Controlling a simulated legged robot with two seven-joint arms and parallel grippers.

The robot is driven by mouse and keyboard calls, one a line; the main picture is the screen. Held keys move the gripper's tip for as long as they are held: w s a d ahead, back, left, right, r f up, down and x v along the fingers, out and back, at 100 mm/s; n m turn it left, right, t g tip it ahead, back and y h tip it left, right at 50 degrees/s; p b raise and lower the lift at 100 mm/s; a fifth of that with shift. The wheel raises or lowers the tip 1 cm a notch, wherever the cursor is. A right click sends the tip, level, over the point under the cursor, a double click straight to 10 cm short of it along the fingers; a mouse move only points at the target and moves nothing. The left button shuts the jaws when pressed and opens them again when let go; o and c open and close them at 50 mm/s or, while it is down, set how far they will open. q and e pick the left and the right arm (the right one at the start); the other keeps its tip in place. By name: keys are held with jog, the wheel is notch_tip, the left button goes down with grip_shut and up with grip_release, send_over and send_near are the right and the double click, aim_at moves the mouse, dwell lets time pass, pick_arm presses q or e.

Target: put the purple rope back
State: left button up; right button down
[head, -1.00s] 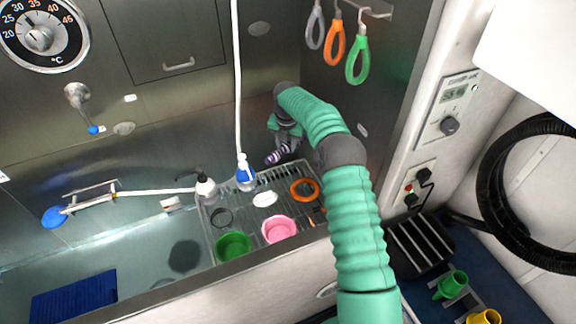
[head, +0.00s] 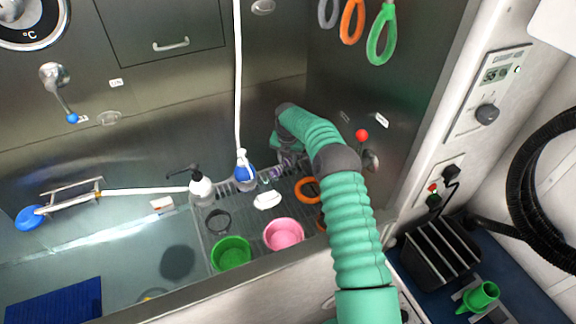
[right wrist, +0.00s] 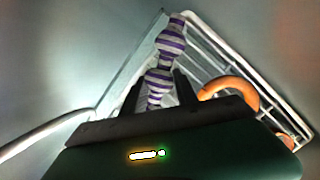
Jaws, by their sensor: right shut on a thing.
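The purple rope (head: 284,165) is striped purple and white and shows small beside my right gripper (head: 279,157) in the head view. In the right wrist view the rope (right wrist: 171,42) has knotted bulges and stands out from between the two dark fingers (right wrist: 156,92). My right gripper is shut on it, over the back right part of the wire rack (head: 225,258) in the tub. The rope's lower end is hidden by the gripper body. I cannot tell whether the rope touches the rack. My left gripper is not in view.
On the rack are a green bowl (head: 231,251), a pink bowl (head: 284,233), an orange ring (head: 307,190), a white piece (head: 267,200) and a pump bottle (head: 201,188). A white hose (head: 237,80) hangs close left. Grey, orange and green loops (head: 382,38) hang above.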

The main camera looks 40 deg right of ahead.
notch_tip(320, 180, down, 3)
jog(key=shift+s+r, duration=0.1)
jog(key=shift+r, duration=0.05)
jog(key=c, duration=0.9)
grip_release()
jog(key=shift+d, duration=0.1)
jog(key=shift+c, duration=0.2)
jog(key=v, duration=1.1)
jog(key=shift+r, duration=0.4)
